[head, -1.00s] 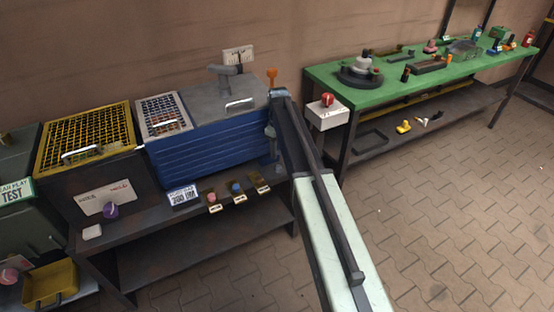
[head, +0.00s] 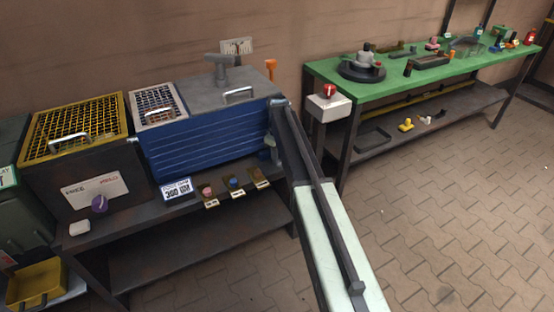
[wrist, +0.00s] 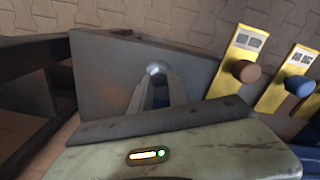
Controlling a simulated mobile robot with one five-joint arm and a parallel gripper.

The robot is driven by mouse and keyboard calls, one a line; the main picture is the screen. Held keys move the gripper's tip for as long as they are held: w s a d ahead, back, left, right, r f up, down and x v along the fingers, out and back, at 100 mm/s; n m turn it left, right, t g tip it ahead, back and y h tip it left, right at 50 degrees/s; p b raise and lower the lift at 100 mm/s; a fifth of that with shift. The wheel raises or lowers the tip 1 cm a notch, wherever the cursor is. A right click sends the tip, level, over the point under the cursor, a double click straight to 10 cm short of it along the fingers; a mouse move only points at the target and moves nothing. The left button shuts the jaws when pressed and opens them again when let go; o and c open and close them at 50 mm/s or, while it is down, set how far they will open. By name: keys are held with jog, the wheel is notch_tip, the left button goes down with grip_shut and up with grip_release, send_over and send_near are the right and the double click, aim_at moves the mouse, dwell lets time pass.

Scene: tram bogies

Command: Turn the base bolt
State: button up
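My gripper (head: 272,152) hangs at the end of my arm beside the right end of the blue ribbed box (head: 205,145), low near the bench top. In the wrist view my gripper (wrist: 156,76) reaches over a grey bench surface (wrist: 100,75), and its two fingers draw close together at their tips. A small rounded silver shape (wrist: 155,68) shows at the tips. It may be the base bolt, but I cannot tell for certain, nor whether the fingers hold it. No other bolt stands out in the head view.
A white box with a red button (head: 328,104) is on the green bench's (head: 402,84) near end. The paved floor at right is clear.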

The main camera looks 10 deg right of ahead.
grip_shut()
jog(key=m, duration=0.5)
jog(key=shift+d, duration=0.1)
jog(key=o, duration=0.8)
grip_release()
notch_tip(320, 180, up, 8)
jog(key=p, duration=0.8)
jog(key=shift+f, duration=0.1)
